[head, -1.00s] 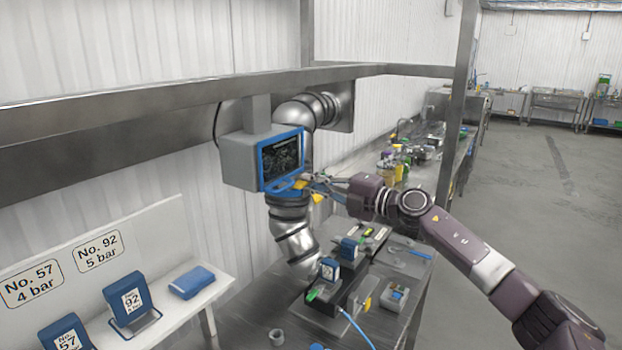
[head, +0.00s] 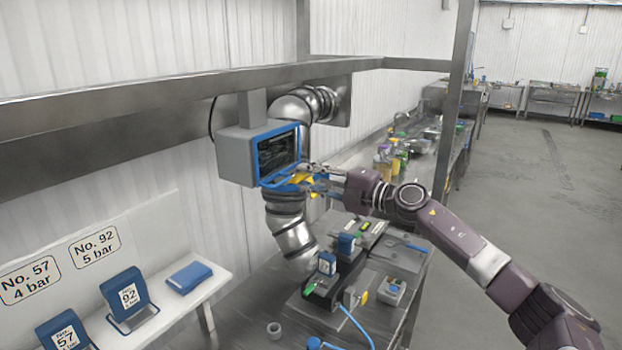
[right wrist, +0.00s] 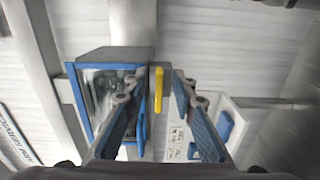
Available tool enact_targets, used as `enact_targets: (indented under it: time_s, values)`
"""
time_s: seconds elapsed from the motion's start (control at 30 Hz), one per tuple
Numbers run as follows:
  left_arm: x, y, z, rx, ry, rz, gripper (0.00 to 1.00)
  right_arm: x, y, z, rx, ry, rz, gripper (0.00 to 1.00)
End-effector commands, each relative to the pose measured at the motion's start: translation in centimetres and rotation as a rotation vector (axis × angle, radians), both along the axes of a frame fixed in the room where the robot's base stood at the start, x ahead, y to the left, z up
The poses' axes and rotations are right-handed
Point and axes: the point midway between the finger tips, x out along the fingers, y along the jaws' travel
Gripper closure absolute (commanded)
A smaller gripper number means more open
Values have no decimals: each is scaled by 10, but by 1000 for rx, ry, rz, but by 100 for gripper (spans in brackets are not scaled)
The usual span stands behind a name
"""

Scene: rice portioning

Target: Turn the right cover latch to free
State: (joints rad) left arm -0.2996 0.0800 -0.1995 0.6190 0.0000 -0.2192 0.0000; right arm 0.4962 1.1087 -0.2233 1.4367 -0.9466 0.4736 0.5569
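A grey box (head: 235,157) with a blue-framed dark front (head: 278,152) hangs from the metal beam. A yellow latch-like bar (right wrist: 158,90) stands upright beside its blue frame in the right wrist view. Yellow also shows at the box's right side in the head view (head: 300,179), partly hidden by my fingers. My right gripper (head: 308,178) is at that side of the box. In the right wrist view its blue-padded fingers (right wrist: 157,82) are apart, with the yellow bar between them in the picture. I cannot tell whether they touch it. My left gripper is not in view.
A curved metal duct (head: 290,232) runs close behind and below the box. A steel table (head: 265,290) below holds blue-and-grey devices and a blue hose (head: 357,325). A white shelf (head: 165,312) stands at lower left. A metal post (head: 457,110) rises behind my right arm.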

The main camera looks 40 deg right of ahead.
Motion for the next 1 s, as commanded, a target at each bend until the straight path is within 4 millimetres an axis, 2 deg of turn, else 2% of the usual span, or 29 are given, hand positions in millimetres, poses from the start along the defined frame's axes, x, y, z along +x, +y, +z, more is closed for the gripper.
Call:
enact_targets:
  time_s: [0.17,1.0]
  values:
    - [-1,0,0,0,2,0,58,-5,-2,-1,1,1,0,75]
    - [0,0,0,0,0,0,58,-73,-30,-2,1,4,0,75]
